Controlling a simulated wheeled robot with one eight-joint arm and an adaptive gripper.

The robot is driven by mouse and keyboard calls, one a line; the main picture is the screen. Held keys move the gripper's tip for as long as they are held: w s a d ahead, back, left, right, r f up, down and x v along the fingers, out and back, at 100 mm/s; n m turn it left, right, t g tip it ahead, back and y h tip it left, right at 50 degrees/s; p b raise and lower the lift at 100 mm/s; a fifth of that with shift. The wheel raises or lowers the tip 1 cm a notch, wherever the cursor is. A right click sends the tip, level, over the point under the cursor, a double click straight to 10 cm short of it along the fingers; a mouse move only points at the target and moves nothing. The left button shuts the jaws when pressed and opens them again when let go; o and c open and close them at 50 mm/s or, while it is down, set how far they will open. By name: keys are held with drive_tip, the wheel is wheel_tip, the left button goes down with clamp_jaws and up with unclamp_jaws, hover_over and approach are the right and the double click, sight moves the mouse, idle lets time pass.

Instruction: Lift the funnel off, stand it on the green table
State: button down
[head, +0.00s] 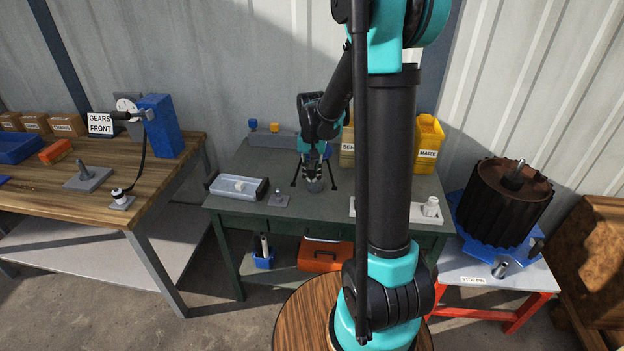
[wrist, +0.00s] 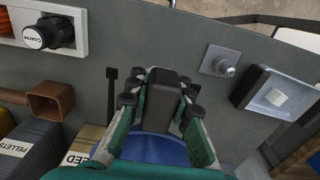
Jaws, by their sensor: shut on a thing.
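My gripper (head: 315,172) is low over the green table (head: 350,197), near its middle, and its fingers also show in the wrist view (wrist: 160,105). The fingers are closed on a dark, blocky piece (wrist: 163,92), which I take to be part of the funnel. In the head view a small grey body (head: 316,186) shows just under the fingers. Thin black legs or posts stand on both sides of it. The gripper hides most of the held thing, so I cannot tell whether it is clear of what is below. A blue round surface (wrist: 150,148) shows between the fingers.
A clear-topped tray (head: 238,187) and a small metal post on a plate (head: 279,199) are at the left. A white tray (head: 383,210) with a white knob is at the right. A brown square tube (wrist: 50,98) is near the gripper.

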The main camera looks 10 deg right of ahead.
sight(312, 165)
drive_tip(key=shift+r, duration=2.95)
